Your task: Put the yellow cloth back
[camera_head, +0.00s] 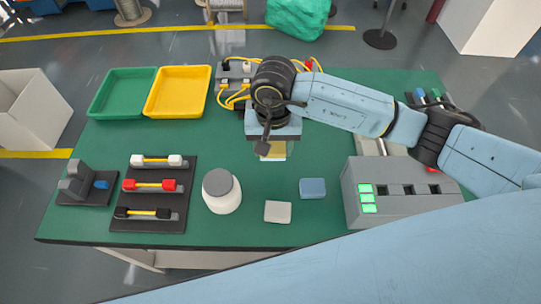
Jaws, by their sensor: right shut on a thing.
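My right gripper (272,148) is over the middle of the green table (250,228), pointing down. A folded blue cloth (312,188) and a folded pale grey cloth (278,212) lie flat on the table in front of the gripper, to the right of a white jar. My left gripper is not in view.
The white jar (222,192) with a grey lid stands left of the cloths. A black rack (150,210) holds connectors at left. Green (96,104) and yellow (150,104) trays lie behind. A grey box with green lights (385,207) stands at right.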

